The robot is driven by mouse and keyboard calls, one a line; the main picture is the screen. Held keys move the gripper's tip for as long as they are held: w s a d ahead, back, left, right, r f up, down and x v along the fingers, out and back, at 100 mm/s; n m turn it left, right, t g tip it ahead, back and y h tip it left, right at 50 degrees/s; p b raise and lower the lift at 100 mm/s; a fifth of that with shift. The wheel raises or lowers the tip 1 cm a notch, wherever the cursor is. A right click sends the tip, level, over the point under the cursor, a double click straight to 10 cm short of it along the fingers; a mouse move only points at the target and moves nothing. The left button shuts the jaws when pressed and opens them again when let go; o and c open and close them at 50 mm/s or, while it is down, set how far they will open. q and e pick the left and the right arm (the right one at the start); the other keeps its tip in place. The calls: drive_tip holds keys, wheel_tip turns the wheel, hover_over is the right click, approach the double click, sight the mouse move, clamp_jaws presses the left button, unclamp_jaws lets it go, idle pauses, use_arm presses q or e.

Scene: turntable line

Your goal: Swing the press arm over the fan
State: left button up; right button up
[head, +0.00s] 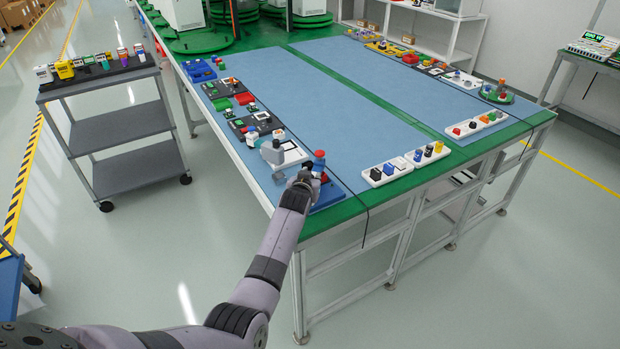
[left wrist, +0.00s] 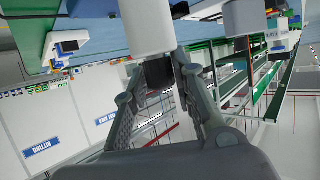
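My left gripper (head: 308,178) is at the table's front left corner, beside a blue base (head: 329,195) with a red and blue upright part (head: 319,160). In the left wrist view, the fingers (left wrist: 159,70) close in on both sides of a dark block (left wrist: 159,74) under a white cylinder (left wrist: 146,25). This block looks like a grip, but I cannot tell for sure that it is the press arm's. A grey upright piece (head: 272,151) stands by a white plate with a dark frame (head: 292,155); I cannot identify the fan. My right gripper is out of view.
White trays with coloured blocks (head: 387,172) stand along the table's front edge. Several small stations (head: 243,124) line its left side. The blue mat's middle (head: 310,105) is clear. A grey cart (head: 118,128) stands apart at left.

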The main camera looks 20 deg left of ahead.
use_arm(q)
drive_tip(key=o, duration=0.3)
drive_tip(key=shift+o, duration=0.2)
drive_tip(key=v, duration=1.2)
drive_tip(key=shift+s+f, duration=0.1)
drive_tip(key=shift+f, duration=0.05)
